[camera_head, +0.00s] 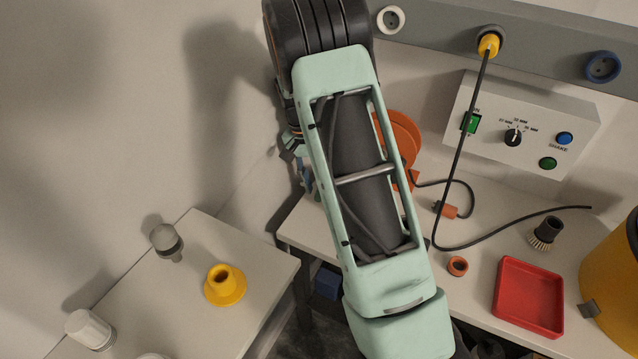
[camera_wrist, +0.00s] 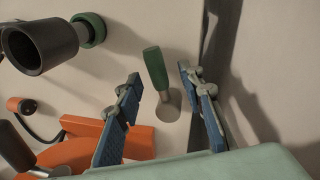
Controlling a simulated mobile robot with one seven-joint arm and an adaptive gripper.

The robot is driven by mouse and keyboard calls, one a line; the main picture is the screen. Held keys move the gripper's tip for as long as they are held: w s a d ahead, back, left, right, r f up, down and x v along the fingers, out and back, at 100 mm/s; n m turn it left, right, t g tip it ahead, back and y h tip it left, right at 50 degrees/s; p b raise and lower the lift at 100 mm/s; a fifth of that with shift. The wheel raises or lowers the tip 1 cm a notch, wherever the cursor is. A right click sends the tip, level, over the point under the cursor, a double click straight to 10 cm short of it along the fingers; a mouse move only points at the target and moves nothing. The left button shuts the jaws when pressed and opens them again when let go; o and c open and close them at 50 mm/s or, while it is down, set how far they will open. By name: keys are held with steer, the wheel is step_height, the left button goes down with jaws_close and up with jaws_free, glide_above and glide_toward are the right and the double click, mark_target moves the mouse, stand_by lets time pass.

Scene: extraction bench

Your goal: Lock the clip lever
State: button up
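A lever with a green grip (camera_wrist: 155,68) and a pale metal foot (camera_wrist: 167,107) shows in the wrist view; I take it to be the clip lever. My gripper (camera_wrist: 160,74) is open, with one blue-padded finger on each side of the green grip. I see gaps on both sides, and no contact shows. The grip stands tilted. In the head view my gripper (camera_head: 303,165) shows only in part beside my arm, and the green grip is not clearly visible there.
An orange round part (camera_head: 404,135) is partly behind my arm. A black cable (camera_head: 440,235), red tray (camera_head: 528,296) and control box (camera_head: 520,125) are at right.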

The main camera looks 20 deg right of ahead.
step_height(320, 180, up, 10)
stand_by(0.6)
steer(key=shift+c, duration=0.4)
steer(key=shift+s, duration=0.15)
steer(key=shift+c, duration=1.4)
steer(key=shift+s+d+m+p, duration=0.25)
steer(key=shift+s+m+p, duration=0.1)
steer(key=shift+m, duration=0.05)
steer(key=shift+c, duration=1.2)
steer(key=s+m+y+p, duration=0.1)
steer(key=m, duration=0.1)
steer(key=s+d+m+y+p, duration=0.1)
steer(key=s+m, duration=0.1)
steer(key=s+d+m+y+p, duration=0.1)
steer(key=s, duration=0.1)
steer(key=shift+s+r+m+y+p, duration=0.1)
steer(key=shift+r+m+y+p, duration=0.2)
steer(key=shift+r+m, duration=0.1)
jaws_close()
steer(key=d+f+m+t+y+p, duration=0.3)
steer(key=d+m+t, duration=0.1)
steer(key=m, duration=0.7)
steer(key=x, duration=0.9)
steer(key=shift+w+f+b, duration=0.1)
steer(key=shift+w+b, duration=0.2)
steer(key=shift+b, duration=0.05)
